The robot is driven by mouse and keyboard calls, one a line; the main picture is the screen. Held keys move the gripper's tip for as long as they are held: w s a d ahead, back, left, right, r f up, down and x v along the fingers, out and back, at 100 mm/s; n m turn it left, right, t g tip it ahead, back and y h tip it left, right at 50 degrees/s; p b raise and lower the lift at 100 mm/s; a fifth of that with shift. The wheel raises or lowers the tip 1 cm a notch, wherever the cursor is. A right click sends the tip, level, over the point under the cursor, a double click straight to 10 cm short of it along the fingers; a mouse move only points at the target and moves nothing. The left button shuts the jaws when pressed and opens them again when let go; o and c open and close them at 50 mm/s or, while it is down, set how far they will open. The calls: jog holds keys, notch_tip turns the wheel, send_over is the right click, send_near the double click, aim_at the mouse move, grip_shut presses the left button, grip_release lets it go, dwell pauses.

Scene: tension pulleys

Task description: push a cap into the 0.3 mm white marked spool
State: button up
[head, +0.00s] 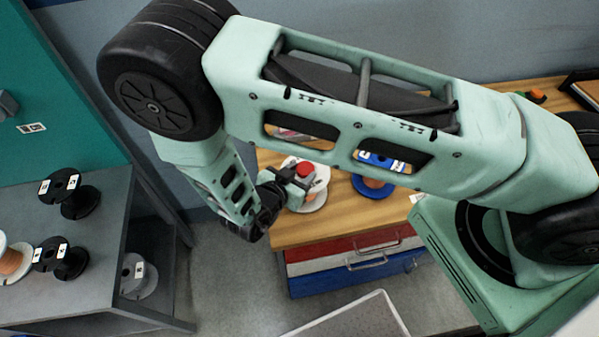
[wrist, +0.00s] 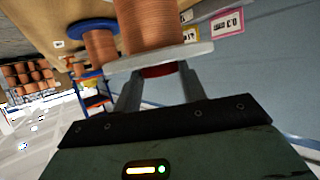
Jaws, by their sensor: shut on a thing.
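My gripper (head: 298,176) is over the left end of the wooden bench in the head view. It is shut on a red cap (head: 305,169). In the wrist view the cap (wrist: 158,71) sits between the two fingertips (wrist: 157,77), right at the white flange of a copper-wound spool (wrist: 190,53). The cap's far side is hidden, so I cannot tell how deep it sits. In the head view this white spool (head: 318,187) is beside my gripper and partly covered by it.
A blue-flanged spool (head: 372,189) stands to the right on the bench (head: 345,222), near my arm. Pink-edged (wrist: 227,23) and yellow-edged labels are behind the spool. Black spools (head: 80,203) stand on a grey table at left. Red and blue drawers (head: 350,262) are under the bench.

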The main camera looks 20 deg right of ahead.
jog(key=shift+f, duration=0.1)
jog(key=o, duration=1)
jog(key=shift+s+a, duration=0.1)
jog(key=b+v, duration=0.5)
jog(key=v, duration=1.2)
